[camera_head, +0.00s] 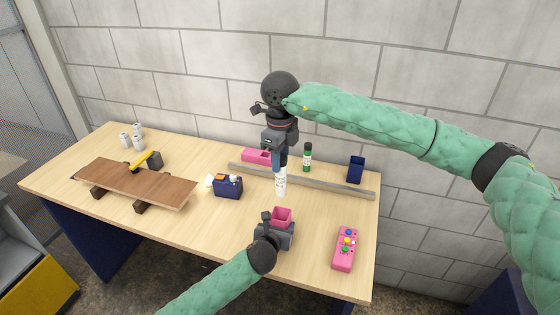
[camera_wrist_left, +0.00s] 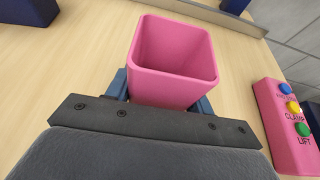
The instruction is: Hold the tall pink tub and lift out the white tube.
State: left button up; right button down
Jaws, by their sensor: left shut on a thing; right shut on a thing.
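The tall pink tub (camera_head: 283,214) stands near the front middle of the table, and it fills the middle of the left wrist view (camera_wrist_left: 173,62). Its inside looks empty there. My left gripper (camera_head: 279,227) is shut on the tub, with a blue finger on either side of it in the left wrist view (camera_wrist_left: 160,95). The white tube (camera_head: 280,182) hangs upright above and behind the tub, apart from it. My right gripper (camera_head: 279,162) is shut on the tube's upper end, pointing down.
A pink control box (camera_head: 345,249) with coloured buttons lies at right. A grey rail (camera_head: 330,187) runs behind the tube. A blue box (camera_head: 228,186) and a wooden board (camera_head: 135,184) are at left.

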pick_arm(q)
jog(key=o, duration=1.1)
jog(key=shift+c, duration=0.2)
jog(key=shift+s, duration=0.1)
